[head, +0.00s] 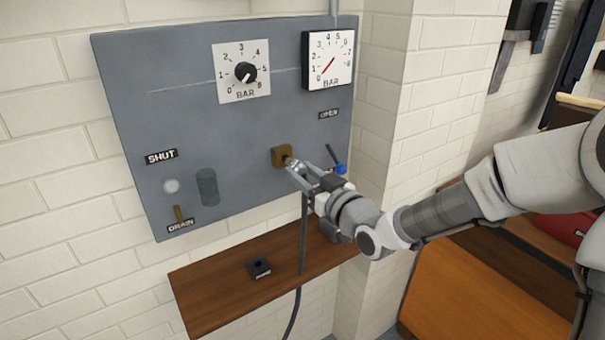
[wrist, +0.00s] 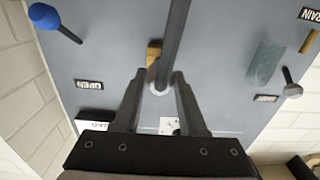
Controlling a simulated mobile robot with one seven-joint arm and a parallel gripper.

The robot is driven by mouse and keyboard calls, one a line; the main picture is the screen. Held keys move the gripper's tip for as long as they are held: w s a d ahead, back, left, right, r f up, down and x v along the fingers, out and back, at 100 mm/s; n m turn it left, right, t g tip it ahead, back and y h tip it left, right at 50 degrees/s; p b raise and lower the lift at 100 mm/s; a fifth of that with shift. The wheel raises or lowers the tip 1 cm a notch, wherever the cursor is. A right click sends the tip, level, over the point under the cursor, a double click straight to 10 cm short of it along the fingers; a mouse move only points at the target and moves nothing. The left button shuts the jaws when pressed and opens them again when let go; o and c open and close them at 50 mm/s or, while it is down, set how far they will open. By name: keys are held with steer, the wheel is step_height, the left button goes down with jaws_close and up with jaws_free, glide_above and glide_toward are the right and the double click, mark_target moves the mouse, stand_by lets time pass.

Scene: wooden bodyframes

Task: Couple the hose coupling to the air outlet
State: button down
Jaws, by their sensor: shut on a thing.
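The air outlet (head: 282,156) is a square brass block low on the right half of the grey wall panel. My gripper (head: 297,170) is in front of it, shut on the hose coupling (head: 288,161), a small grey metal piece. The coupling's front end is at the block; I cannot tell whether it is locked on. In the wrist view the coupling (wrist: 159,78) sits between the two fingertips, with part of the brass block (wrist: 153,54) behind it. The dark hose (head: 303,235) hangs down from the coupling past the shelf and crosses in front of the block in the wrist view.
A blue-knobbed lever (head: 340,168) is close right of my gripper, under an OPEN label. A wooden shelf (head: 215,290) with a small black holder (head: 259,268) is below.

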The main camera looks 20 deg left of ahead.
mark_target(295, 167)
steer(key=shift+b+x, duration=0.8)
steer(key=shift+x, duration=0.7)
steer(key=shift+c, duration=1.9)
jaws_free()
steer(key=v, duration=1.7)
steer(key=shift+b, duration=0.4)
steer(key=shift+s+d, duration=0.1)
steer(key=shift+s, duration=0.05)
